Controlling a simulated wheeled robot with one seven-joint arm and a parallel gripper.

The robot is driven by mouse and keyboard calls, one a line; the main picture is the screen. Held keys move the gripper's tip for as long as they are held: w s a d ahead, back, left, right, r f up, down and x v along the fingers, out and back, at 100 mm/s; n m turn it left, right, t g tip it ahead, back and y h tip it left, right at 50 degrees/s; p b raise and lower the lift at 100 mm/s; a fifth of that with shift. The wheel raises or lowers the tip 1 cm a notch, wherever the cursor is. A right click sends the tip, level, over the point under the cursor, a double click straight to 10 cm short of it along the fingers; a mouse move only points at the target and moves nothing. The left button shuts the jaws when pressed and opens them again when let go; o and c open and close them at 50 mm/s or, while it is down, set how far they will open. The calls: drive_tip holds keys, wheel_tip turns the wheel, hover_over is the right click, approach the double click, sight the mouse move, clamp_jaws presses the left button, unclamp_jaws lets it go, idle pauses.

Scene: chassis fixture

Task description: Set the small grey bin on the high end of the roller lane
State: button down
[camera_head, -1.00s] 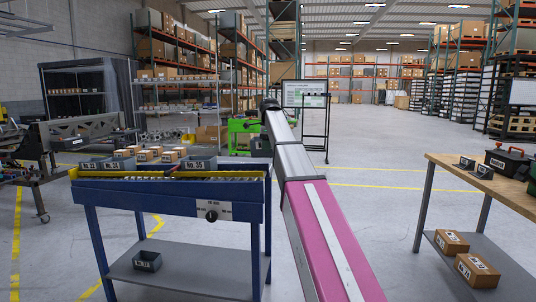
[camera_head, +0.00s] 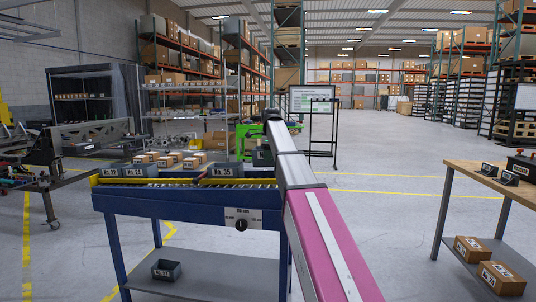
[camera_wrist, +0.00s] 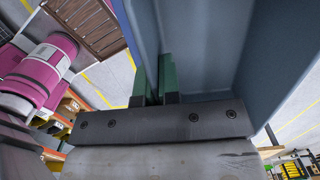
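In the wrist view, my gripper (camera_wrist: 154,82) has two green fingers close together on the wall of a blue-grey bin (camera_wrist: 225,45). The bin fills the top middle and right of that view, and its label does not show. In the head view my arm stretches forward past the right end of the roller lane (camera_head: 185,208), hiding the gripper. The lane is a blue-framed stand with rollers and yellow guards. One grey bin marked No. 35 (camera_head: 222,171) and another grey bin (camera_head: 128,171) show at its far side. Which lane end is higher is unclear.
Several small cartons (camera_head: 170,158) sit behind the lane. A wooden workbench (camera_head: 495,180) stands at the right, with cartons (camera_head: 502,278) below. Floor between lane and bench is clear.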

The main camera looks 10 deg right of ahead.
sight(270, 166)
drive_tip(key=shift+d+f, duration=0.15)
drive_tip(key=shift+f, duration=1.65)
drive_tip(key=shift+d+f, duration=0.1)
drive_tip(key=shift+f, duration=1.7)
drive_tip(key=c, duration=1.6)
unclamp_jaws()
drive_tip(key=shift+c, duration=0.2)
drive_tip(key=shift+r, duration=0.2)
drive_tip(key=shift+r, duration=2.1)
drive_tip(key=o, duration=0.5)
drive_tip(key=shift+o, duration=0.2)
drive_tip(key=shift+r, duration=0.1)
